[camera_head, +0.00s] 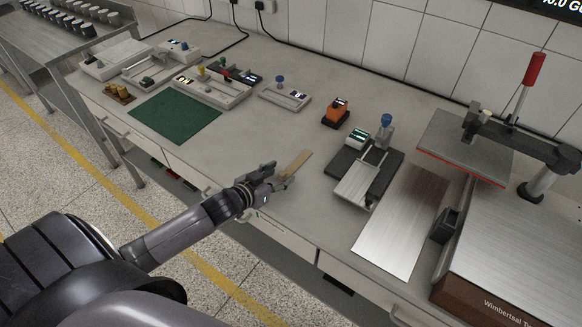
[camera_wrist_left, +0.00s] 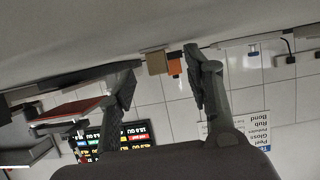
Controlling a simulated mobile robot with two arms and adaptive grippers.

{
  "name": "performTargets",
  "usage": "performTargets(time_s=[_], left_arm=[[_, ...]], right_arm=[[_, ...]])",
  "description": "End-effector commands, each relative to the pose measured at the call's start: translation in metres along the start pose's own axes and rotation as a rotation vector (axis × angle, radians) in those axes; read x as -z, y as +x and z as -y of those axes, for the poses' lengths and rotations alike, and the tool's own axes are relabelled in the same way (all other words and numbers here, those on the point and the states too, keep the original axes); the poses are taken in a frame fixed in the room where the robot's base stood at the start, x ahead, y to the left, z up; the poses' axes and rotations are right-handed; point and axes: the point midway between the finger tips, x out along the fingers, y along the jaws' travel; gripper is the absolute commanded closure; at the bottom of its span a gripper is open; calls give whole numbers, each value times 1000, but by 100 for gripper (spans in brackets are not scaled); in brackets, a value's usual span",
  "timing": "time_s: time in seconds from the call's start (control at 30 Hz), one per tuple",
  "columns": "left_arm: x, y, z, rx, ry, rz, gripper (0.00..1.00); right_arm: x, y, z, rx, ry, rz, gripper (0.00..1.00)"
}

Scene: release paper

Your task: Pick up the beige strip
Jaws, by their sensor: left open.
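The beige strip (camera_head: 297,163) is thin and narrow and shows near the front edge of the grey worktop in the head view. My left gripper (camera_head: 281,174) is at the strip's near end, with its fingers open around or just short of that end; I cannot tell if they touch it. In the left wrist view, which is upside down, a small beige patch (camera_wrist_left: 157,63) shows between the two spread fingers (camera_wrist_left: 163,72); it looks like the strip seen end-on. My right gripper is not in view.
A green mat (camera_head: 175,117) lies to the left. An orange device (camera_head: 336,112) stands behind the strip. A scale-like device (camera_head: 366,172), a metal plate (camera_head: 403,222) and a press with a red handle (camera_head: 533,69) are to the right. Worktop around the strip is clear.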

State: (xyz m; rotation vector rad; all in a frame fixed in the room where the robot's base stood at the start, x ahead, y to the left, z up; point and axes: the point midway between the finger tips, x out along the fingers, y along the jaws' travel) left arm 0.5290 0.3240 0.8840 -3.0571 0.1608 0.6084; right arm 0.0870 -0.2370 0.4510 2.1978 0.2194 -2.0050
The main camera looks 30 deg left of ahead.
Motion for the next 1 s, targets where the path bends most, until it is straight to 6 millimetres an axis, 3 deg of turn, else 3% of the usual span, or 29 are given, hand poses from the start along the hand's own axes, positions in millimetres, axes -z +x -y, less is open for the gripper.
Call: performTargets(time_s=[0.3, 1.0], left_arm=[[-1, 6, -1, -1, 0, 1, 53], [-1, 5, 0, -1, 0, 1, 100]], right_arm=[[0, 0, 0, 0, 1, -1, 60], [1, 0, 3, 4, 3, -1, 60]])
